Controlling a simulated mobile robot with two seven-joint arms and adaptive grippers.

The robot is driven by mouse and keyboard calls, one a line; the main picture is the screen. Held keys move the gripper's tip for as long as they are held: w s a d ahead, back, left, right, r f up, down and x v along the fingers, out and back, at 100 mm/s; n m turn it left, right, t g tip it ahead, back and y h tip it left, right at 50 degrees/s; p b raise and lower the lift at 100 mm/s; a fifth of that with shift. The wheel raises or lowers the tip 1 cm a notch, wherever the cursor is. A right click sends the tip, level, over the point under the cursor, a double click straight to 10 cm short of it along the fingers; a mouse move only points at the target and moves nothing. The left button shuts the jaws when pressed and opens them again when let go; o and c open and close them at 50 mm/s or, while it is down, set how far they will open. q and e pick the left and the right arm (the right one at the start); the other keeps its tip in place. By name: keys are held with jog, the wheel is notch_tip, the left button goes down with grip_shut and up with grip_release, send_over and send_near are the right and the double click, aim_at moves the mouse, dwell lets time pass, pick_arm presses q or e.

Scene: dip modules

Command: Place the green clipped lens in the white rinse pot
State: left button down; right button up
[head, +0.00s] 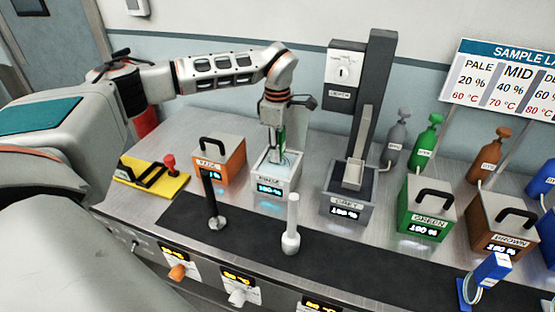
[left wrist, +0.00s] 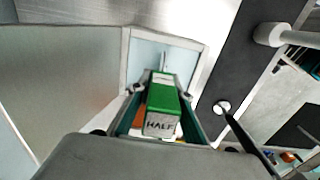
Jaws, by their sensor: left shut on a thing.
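The green clipped lens (left wrist: 163,100) is a green block with a grey end lettered "HALF". My left gripper (left wrist: 160,98) is shut on it in the left wrist view. In the head view my left gripper (head: 276,118) points down over the white rinse pot (head: 274,180), with a thin strip of green (head: 281,140) below it. The pot is open at the top and has a lit display on its front. Its rim (left wrist: 203,62) also shows beyond the lens in the left wrist view. I cannot tell how deep the lens sits. My right gripper is not in view.
An orange box (head: 219,160) with a black handle stands left of the pot. A grey unit with a tall column (head: 371,100) stands right. A black post (head: 212,200) and a white post (head: 291,225) stand in front on a dark mat. Green (head: 427,210) and brown (head: 500,225) boxes stand farther right.

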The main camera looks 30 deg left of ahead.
aim_at(278, 171)
pick_arm(q)
jog(key=shift+f, duration=1.85)
jog(key=shift+f, duration=0.1)
jog(key=shift+f, duration=0.15)
jog(key=c, duration=1.8)
grip_release()
jog(key=shift+c, duration=0.2)
notch_tip(278, 171, up, 12)
jog(key=shift+r+b, duration=0.25)
jog(key=shift+b, duration=0.05)
